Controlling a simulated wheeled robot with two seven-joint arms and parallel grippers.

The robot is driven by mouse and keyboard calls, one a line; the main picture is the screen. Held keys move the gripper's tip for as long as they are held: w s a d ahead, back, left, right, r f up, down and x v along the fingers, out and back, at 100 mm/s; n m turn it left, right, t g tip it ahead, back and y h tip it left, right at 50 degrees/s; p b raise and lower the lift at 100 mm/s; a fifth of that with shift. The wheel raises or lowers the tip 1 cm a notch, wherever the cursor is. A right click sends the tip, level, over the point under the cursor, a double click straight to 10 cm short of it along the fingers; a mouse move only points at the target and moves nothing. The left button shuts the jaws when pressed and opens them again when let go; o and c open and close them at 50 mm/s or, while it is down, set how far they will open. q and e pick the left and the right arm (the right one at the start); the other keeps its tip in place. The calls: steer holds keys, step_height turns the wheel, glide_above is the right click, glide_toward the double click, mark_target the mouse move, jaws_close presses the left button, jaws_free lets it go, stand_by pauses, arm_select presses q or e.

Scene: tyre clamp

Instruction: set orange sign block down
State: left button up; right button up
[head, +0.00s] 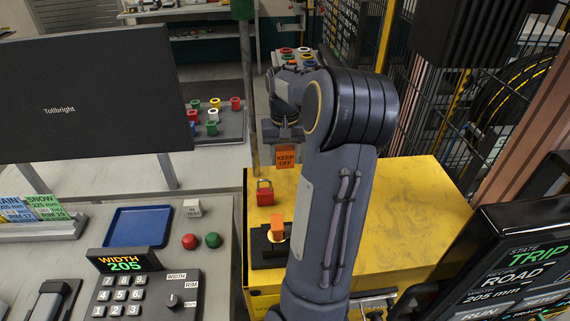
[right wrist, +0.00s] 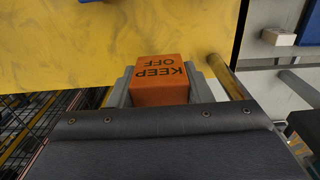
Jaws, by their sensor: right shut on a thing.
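The orange sign block (head: 286,158), lettered KEEP OFF, hangs below my right gripper (head: 284,142) near the far left edge of the yellow cabinet top (head: 420,200). In the right wrist view the orange block (right wrist: 160,82) sits between the two grey fingers of my right gripper (right wrist: 160,92), which is shut on it. Its lettering appears upside down there. Whether the block touches the yellow top cannot be told. My left gripper is not in view.
A red padlock (head: 265,193) stands on the yellow top, with a black device with an orange knob (head: 277,229) nearer. A post (head: 247,80) rises beside the cabinet's far left corner. The yellow top's right part is clear. A mesh fence (head: 400,60) stands behind.

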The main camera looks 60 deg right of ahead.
mark_target(285, 165)
steer(key=shift+w+d+f, duration=0.15)
steer(key=shift+d+f, duration=0.15)
steer(key=shift+f, duration=0.2)
step_height(285, 165, down, 3)
steer(key=shift+w+d+f+b, duration=0.1)
steer(key=shift+b, duration=0.25)
steer(key=shift+f, duration=0.15)
steer(key=o, duration=1)
